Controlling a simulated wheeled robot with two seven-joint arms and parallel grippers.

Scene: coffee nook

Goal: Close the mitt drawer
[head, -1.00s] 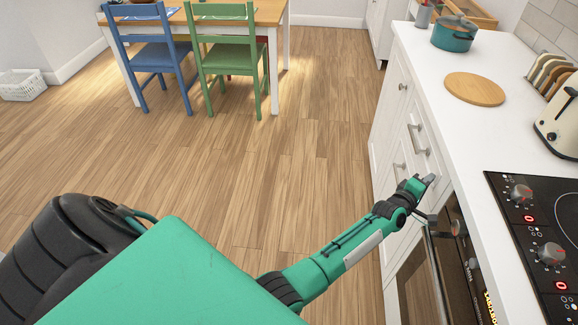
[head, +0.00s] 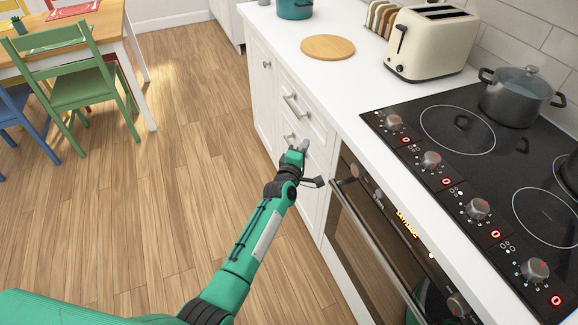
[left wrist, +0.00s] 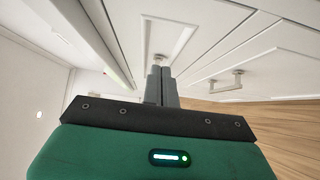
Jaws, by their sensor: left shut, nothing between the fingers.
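White drawers run down the cabinet front beside the oven. The upper drawer (head: 308,118) has a bar handle (head: 290,104) and looks flush or nearly flush with the cabinet. A lower bar handle (head: 289,137) is partly hidden by my left gripper. I cannot tell which drawer holds the mitt; no mitt is visible. My left gripper (head: 303,147) is shut and empty, close to the drawer fronts. In the left wrist view, its closed fingers (left wrist: 161,86) point at a white panelled front (left wrist: 165,35); contact is unclear. A bar handle (left wrist: 225,85) shows to their right. My right gripper is out of view.
The oven (head: 375,235) with its handle stands right beside my left gripper. Above are the white worktop (head: 340,80), a round board (head: 328,47), a toaster (head: 430,45) and the hob (head: 470,150). The wooden floor (head: 180,130) left of the cabinet is clear.

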